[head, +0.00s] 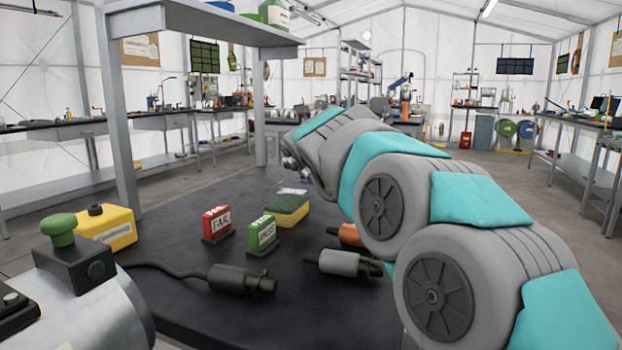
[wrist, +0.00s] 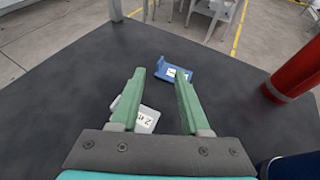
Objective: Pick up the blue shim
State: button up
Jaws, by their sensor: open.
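The blue shim (wrist: 164,66) is a small flat blue piece with a white label. It lies on the dark tabletop (wrist: 75,85) in the wrist view. My gripper (wrist: 160,73) is open, with its two green fingers apart and pointing toward the shim. The right fingertip overlaps the shim in the picture; I cannot tell whether they touch. A grey piece with a white numbered label (wrist: 146,120) shows between the fingers, nearer the palm, partly hidden by the left finger. In the head view my arm hides most of the gripper and the shim is not clear.
A red cylinder (wrist: 294,76) stands right of the gripper. In the head view, a red sign block (head: 217,223), a green sign block (head: 262,235), a sponge (head: 288,209), a yellow box (head: 108,228) and cabled tools (head: 236,279) crowd the table. A shelf (head: 205,25) overhangs it.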

aim_at(303, 183)
jog(key=shift+f+p+x, duration=0.15)
jog(key=shift+x, duration=1.35)
jog(key=shift+f+p+x, duration=0.15)
jog(key=shift+x, duration=1.4)
jog(key=shift+s+r, duration=0.1)
grip_shut()
